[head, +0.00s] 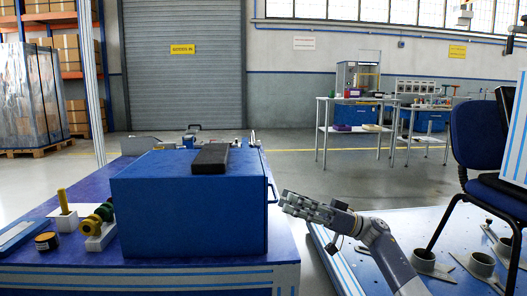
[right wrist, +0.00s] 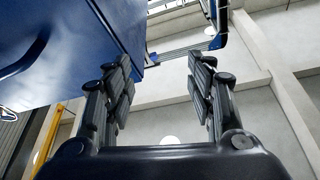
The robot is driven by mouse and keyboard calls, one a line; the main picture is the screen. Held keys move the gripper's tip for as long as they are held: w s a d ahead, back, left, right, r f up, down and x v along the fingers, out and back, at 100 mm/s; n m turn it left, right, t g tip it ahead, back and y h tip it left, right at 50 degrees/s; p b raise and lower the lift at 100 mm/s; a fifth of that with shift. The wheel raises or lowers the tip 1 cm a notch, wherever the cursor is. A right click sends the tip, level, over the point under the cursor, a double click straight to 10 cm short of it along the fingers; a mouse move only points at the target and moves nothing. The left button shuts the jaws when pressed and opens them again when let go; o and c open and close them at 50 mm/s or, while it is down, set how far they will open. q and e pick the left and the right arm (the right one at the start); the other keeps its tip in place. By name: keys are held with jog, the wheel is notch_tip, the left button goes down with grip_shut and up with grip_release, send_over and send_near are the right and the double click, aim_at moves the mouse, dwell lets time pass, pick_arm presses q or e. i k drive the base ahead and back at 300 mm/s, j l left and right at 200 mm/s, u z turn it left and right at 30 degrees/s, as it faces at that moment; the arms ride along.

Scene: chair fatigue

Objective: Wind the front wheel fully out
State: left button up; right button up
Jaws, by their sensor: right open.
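I cannot make out a front wheel for certain in either view. My right gripper (head: 288,203) is just right of a blue box (head: 190,215) on the left bench, near the handle (head: 271,184) on the box's right side. In the right wrist view my right gripper (right wrist: 160,72) is open, its two fingers apart with nothing between them. A large blue surface (right wrist: 60,40) lies beyond the left finger there. A blue chair (head: 485,150) stands on the platform (head: 400,240) at the right. My left gripper is not in view.
A black block (head: 210,159) lies on the box. A green and yellow knobbed part (head: 100,215), a yellow peg (head: 63,201) and a small round tin (head: 46,241) sit at the bench's left. Several grey cups, one near the front (head: 423,259), stand on the platform. A floor gap separates bench and platform.

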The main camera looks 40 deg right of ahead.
aim_at(254, 144)
jog(key=i+l, duration=0.25)
jog(key=l, duration=0.15)
jog(key=i+l, duration=0.25)
jog(key=l, duration=0.2)
jog(key=i+l, duration=0.25)
jog(key=l, duration=0.15)
jog(key=i+l, duration=0.25)
jog(key=l, duration=0.15)
